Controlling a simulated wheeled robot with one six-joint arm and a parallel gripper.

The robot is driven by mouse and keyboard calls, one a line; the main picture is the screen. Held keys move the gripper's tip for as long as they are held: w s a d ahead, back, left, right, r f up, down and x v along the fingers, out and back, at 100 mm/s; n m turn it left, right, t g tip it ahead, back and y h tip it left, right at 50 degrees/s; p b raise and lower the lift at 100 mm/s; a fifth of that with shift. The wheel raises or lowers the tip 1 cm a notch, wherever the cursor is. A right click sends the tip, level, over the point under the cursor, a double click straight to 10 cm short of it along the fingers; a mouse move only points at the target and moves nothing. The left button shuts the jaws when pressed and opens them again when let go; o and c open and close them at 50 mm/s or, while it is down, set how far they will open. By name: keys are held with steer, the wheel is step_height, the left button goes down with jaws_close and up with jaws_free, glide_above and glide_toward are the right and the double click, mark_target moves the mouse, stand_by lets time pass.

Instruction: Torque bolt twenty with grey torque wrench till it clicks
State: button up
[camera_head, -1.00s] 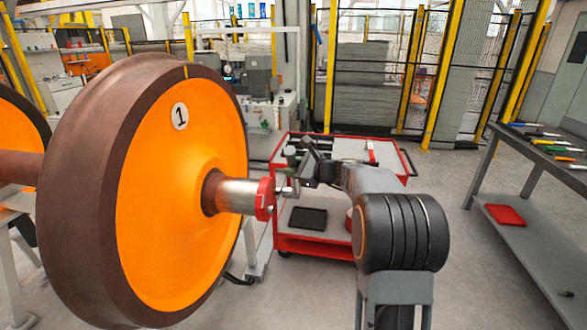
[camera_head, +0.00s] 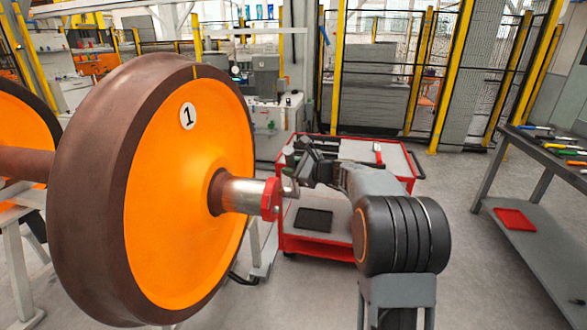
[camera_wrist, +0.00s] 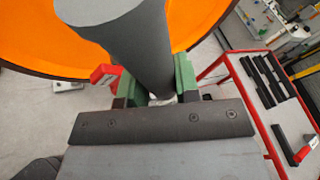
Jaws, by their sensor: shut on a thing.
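My gripper (camera_head: 303,168) is beside the red end cap (camera_head: 270,199) of the wheelset axle in the head view. In the wrist view my gripper (camera_wrist: 158,90) has green-padded fingers shut on a thick dark grey cylinder, which looks like the grey torque wrench (camera_wrist: 128,45). The cylinder runs up and left in front of the orange wheel. The red cap also shows in the wrist view (camera_wrist: 105,74), just left of the cylinder. The wrench's working end is small in the head view, and I cannot tell whether it touches a bolt. Bolt twenty cannot be picked out.
The large orange wheel (camera_head: 190,200) marked 1 fills the left. A red tool cart (camera_head: 318,246) stands behind my gripper, with a dark tray on its lower shelf. A workbench (camera_head: 545,155) with tools stands at the right. Grey floor lies between cart and bench.

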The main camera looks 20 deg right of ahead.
steer(key=shift+r, duration=0.15)
steer(key=shift+w+d+r+p, duration=0.15)
steer(key=shift+r+p, duration=0.1)
steer(key=shift+p, duration=0.5)
steer(key=p, duration=0.1)
steer(key=w+p, duration=0.1)
steer(key=p, duration=0.1)
steer(key=shift+d+r+m+g, duration=0.2)
steer(key=shift+r+m+g, duration=0.1)
steer(key=shift+r, duration=0.05)
steer(key=p, duration=0.2)
steer(key=w+p, duration=0.1)
steer(key=shift+d+r+m+p, duration=0.3)
steer(key=shift+d+m+p, duration=0.05)
steer(key=shift+m, duration=0.05)
steer(key=shift+w+d+g+p, duration=0.15)
steer(key=shift+w+g+p, duration=0.15)
steer(key=shift+p, duration=0.4)
steer(key=shift+w+f, duration=0.1)
steer(key=shift+f, duration=0.05)
steer(key=shift+d, duration=0.1)
